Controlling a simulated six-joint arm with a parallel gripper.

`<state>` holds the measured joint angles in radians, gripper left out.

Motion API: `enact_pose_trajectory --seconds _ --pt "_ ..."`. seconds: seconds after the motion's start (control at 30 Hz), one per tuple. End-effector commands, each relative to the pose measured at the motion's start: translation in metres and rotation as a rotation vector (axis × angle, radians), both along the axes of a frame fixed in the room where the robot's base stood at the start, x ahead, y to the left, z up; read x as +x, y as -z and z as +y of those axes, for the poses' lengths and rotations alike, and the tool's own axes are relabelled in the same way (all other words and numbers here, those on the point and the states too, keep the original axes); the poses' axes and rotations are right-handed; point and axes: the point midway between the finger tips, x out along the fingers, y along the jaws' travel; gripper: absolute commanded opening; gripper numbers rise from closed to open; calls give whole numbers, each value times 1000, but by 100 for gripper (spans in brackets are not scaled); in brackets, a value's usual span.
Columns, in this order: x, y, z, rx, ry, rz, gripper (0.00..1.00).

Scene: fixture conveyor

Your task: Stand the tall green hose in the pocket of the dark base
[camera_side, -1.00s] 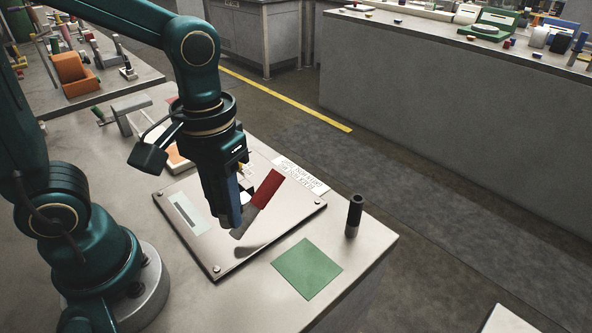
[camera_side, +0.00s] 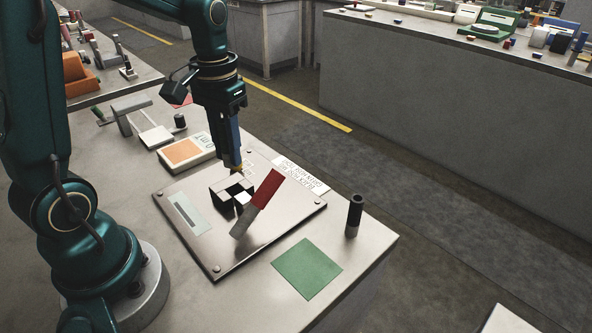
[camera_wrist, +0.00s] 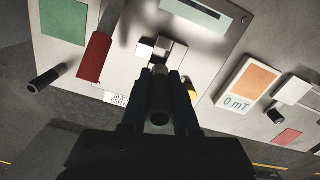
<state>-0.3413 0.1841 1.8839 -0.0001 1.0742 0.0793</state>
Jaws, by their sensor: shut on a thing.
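My gripper (camera_side: 237,168) is above the back edge of the metal plate (camera_side: 218,262), behind a cluster of black and white blocks (camera_side: 226,190). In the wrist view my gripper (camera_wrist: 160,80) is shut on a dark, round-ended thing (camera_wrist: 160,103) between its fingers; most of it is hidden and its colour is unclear. I see no clearly green hose. A black cylinder with a grey lower end (camera_side: 354,215) stands upright at the table's right; it also shows in the wrist view (camera_wrist: 47,78). I cannot make out a pocket in the blocks.
A red and grey bar (camera_side: 265,190) leans beside the blocks. A green square (camera_side: 307,268) lies near the front edge. A meter with an orange display (camera_side: 183,151) stands left of my gripper. A printed label (camera_side: 303,177) lies behind the plate.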

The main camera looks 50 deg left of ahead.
Motion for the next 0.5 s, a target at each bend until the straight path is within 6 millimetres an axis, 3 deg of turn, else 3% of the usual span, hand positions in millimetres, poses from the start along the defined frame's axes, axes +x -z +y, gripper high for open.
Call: enact_pose_trajectory --seconds 0.5 --pt "-1 8 -1 -1 0 2 0"
